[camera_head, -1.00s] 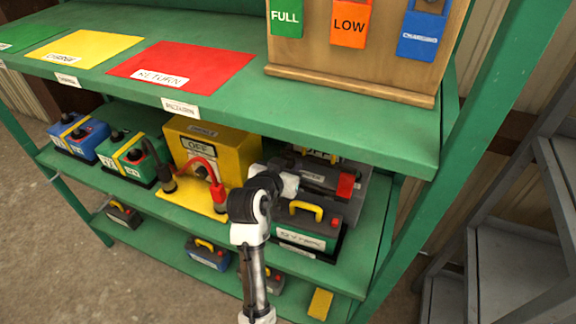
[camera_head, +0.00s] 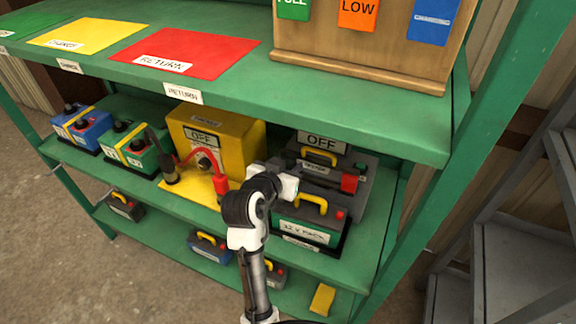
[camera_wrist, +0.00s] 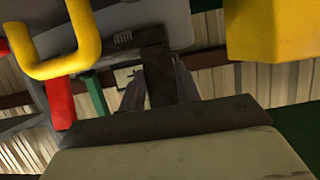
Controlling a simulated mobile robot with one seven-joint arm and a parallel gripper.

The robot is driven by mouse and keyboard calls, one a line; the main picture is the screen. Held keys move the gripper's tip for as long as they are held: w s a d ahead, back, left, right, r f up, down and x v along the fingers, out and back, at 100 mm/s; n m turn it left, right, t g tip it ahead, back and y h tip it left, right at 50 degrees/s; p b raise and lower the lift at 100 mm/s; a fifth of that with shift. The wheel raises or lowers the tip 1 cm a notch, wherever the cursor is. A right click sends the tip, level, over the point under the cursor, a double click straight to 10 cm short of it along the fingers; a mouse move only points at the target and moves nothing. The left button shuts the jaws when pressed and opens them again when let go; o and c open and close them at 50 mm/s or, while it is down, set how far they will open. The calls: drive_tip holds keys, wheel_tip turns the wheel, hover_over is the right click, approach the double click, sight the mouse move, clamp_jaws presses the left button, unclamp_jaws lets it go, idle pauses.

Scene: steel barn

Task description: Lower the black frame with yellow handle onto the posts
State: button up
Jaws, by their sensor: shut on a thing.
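My gripper (camera_head: 290,187) reaches in over the middle shelf, beside a dark-topped pack with a yellow handle (camera_head: 311,202) and green sides. Another yellow handle (camera_head: 319,157) shows farther back, on a dark body below an OFF sign. I cannot tell which handle belongs to the black frame. In the wrist view, a dark ridged piece (camera_wrist: 125,40) lies beyond my jaws, and a yellow handle (camera_wrist: 60,60) is close at upper left. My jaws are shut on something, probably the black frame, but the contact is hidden. I cannot make out the posts.
A yellow OFF box (camera_head: 240,140) with a red cable stands to the left, beside green (camera_head: 134,150) and blue (camera_head: 82,128) batteries. The upper shelf (camera_head: 370,125) overhangs closely. Smaller packs (camera_head: 210,247) and a yellow block (camera_head: 322,299) sit on the bottom shelf. A grey rack (camera_head: 500,270) stands right.

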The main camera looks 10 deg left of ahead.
drive_tip(key=shift+s+f+b, duration=0.3)
drive_tip(key=shift+f, duration=0.1)
drive_tip(key=shift+s+a, duration=0.15)
drive_tip(key=shift+s, duration=0.05)
